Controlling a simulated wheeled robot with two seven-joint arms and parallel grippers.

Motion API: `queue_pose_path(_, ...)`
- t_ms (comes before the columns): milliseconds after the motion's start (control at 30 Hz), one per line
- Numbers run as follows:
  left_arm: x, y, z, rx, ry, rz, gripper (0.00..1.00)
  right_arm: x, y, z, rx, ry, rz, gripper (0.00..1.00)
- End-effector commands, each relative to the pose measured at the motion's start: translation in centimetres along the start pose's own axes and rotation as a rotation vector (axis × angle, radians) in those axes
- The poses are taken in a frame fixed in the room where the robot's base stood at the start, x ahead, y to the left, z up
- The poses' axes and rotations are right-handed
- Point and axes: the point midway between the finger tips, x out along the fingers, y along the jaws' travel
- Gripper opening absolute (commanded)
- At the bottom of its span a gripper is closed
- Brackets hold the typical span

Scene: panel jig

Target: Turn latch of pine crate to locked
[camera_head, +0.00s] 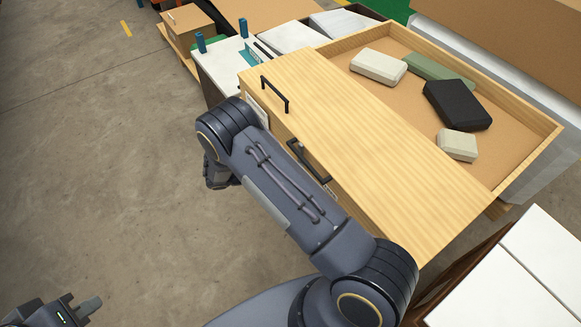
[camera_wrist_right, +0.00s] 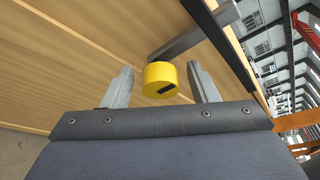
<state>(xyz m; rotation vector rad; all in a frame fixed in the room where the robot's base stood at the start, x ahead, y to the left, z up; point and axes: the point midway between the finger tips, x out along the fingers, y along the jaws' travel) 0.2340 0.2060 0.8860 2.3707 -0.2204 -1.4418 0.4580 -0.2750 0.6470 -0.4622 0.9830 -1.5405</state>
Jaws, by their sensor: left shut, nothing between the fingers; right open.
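The pine crate (camera_head: 400,165) has a light wood top and an open compartment. In the right wrist view its wooden face (camera_wrist_right: 75,60) fills the left side. A yellow round knob (camera_wrist_right: 160,80) with a black mark sits at the end of a dark grey bar (camera_wrist_right: 195,38), apparently the latch. My right gripper (camera_wrist_right: 161,72) is open, its fingers on either side of the knob; I cannot tell whether they touch it. In the head view my right arm hides the latch area. My left gripper (camera_head: 88,306) is shut and empty, low at left, away from the crate.
Several blocks, including a black one (camera_head: 458,105) and a white one (camera_head: 378,67), lie in the open compartment. Black handles (camera_head: 274,94) are on the crate. A white-topped unit (camera_head: 530,275) stands at lower right. The floor (camera_head: 90,170) at left is clear.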

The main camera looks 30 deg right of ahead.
Motion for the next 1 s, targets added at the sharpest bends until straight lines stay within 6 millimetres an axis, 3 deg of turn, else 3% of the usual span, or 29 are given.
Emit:
queue_pose_path(433,0.4,-0.2,0.2,0.0,0.0,0.0,0.0,-6.8,0.1,-0.1,0.0,-0.002,0.004,0.54)
queue_pose_path(1000,0.4,-0.2,0.2,0.0,0.0,0.0,0.0,-7.4,0.0,0.0,-0.001,-0.001,0.002,0.54)
